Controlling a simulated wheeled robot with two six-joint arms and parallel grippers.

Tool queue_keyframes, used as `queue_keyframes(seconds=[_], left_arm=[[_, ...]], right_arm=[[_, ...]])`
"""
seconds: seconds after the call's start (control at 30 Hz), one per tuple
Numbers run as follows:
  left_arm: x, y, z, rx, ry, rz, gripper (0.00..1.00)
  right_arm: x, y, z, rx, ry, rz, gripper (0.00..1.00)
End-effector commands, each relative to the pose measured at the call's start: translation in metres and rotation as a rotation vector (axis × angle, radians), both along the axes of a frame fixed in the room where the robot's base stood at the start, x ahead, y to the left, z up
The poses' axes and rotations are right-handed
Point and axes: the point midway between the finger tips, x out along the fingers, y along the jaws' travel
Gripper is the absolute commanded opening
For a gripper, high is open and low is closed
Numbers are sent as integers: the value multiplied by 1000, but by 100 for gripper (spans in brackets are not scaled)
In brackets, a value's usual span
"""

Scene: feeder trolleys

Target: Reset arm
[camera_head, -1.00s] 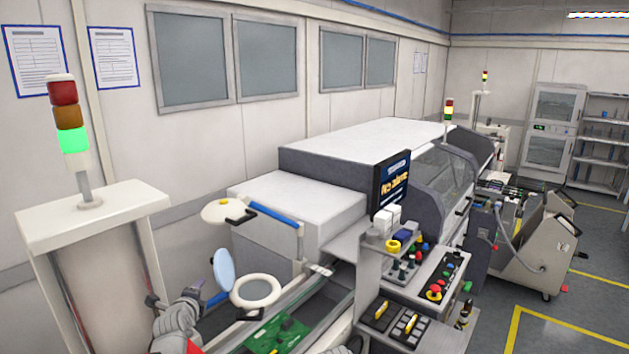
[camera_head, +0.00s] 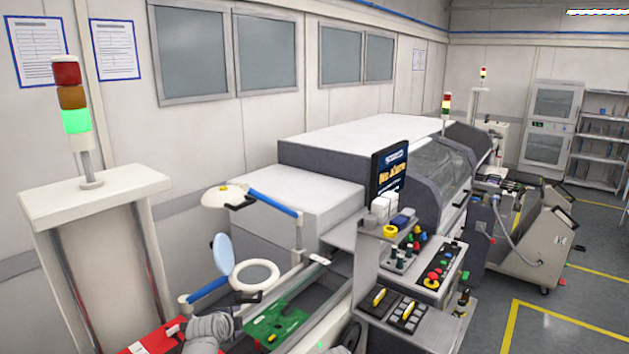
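A grey, rounded part of my arm (camera_head: 208,328) shows at the bottom left, in front of the green circuit board (camera_head: 285,322). I make out no gripper fingers on it. A dark rounded part at the bottom middle, near the machine's front, is cut off by the picture edge, and I cannot tell what it is. Neither gripper can be made out, so whether they hold anything is hidden.
A red surface (camera_head: 150,340) lies at the lower left. A ring magnifier (camera_head: 256,275) and a lamp (camera_head: 222,197) stand over the board. A control panel (camera_head: 432,275) is to the right. A feeder trolley (camera_head: 530,245) stands farther right, with open floor before it.

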Motion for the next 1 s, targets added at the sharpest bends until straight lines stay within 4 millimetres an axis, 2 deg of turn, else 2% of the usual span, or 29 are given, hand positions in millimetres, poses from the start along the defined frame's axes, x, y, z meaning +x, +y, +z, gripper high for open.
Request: queue_keyframes(seconds=[0.03,0.17,0.3,0.4,0.5,0.6,0.7,0.8,1.0], left_arm=[[-10,-17,-21,-48,50,14,59],[-46,-62,-69,-191,229,110,59],[-102,-107,-124,-318,461,308,59],[-145,-128,-154,-360,600,491,59],[-183,-141,-177,-369,697,678,59],[-214,-148,-191,-359,751,844,59],[-235,-151,-198,-345,772,968,59],[-247,-152,-200,-334,778,1044,59],[-252,-152,-200,-331,779,1083,59]], right_arm=[[0,0,-14,0,0,1,0],[0,0,-37,-1,-1,2,0],[0,0,-66,-1,-1,3,0],[0,0,-85,-1,-1,5,0],[0,0,-100,-1,-2,6,0],[1,0,-111,-1,-2,7,0],[1,0,-118,-1,-2,7,0],[1,0,-121,-1,-2,7,0],[1,0,-121,-1,-2,8,0]])
